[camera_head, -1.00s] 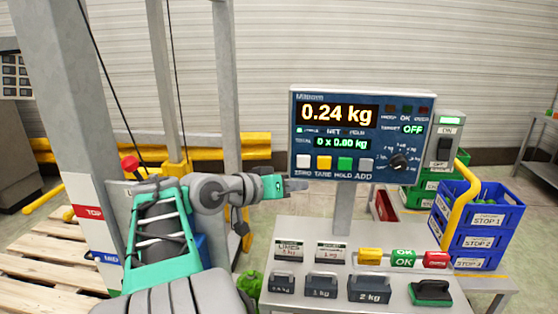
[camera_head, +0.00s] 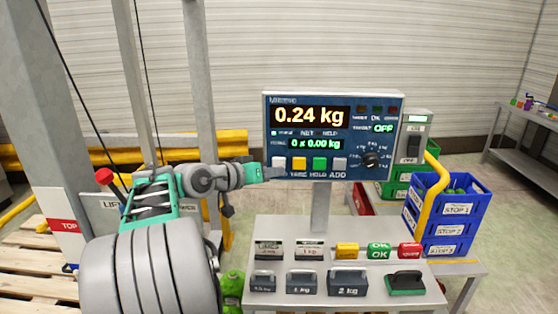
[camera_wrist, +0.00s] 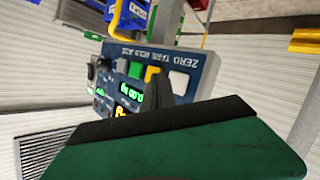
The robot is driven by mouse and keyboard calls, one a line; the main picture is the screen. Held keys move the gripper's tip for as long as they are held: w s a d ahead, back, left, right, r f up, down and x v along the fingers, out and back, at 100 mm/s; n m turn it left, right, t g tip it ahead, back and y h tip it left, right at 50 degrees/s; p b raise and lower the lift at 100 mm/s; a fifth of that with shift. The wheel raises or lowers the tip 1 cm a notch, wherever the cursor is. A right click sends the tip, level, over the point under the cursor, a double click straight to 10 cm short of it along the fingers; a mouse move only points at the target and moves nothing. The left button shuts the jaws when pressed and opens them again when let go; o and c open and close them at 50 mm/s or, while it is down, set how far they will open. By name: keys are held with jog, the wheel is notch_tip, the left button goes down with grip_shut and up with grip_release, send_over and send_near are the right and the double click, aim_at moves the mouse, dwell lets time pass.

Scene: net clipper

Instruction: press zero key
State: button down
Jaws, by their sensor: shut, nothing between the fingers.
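The scale display panel (camera_head: 378,108) stands on a post and reads 0.24 kg. The white zero key (camera_head: 279,162) is at the left end of its row, beside the yellow TARE key (camera_head: 299,163). The zero key also shows in the wrist view (camera_wrist: 179,82) with the ZERO label beside it. My gripper (camera_head: 282,173) is shut and empty, its tip at the panel's lower left, just below the zero key and over its label. In the wrist view the dark fingers (camera_wrist: 158,92) point at the panel near the keys; contact cannot be told.
A grey bench (camera_head: 310,230) below the panel holds weights and OK buttons. A grey switch box (camera_head: 414,140) is right of the panel. Blue crates (camera_head: 445,230) stand at the right. A grey post and lift frame are at the left, with pallets (camera_head: 25,270).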

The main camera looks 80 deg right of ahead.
jog(key=shift+w+d, duration=0.1)
jog(key=shift+d, duration=0.4)
dwell(1.7)
jog(key=shift+d, duration=0.4)
jog(key=shift+w+d, duration=0.15)
jog(key=shift+d, duration=0.25)
dwell(0.4)
jog(key=shift+s+a, duration=0.2)
jog(key=shift+a, duration=0.6)
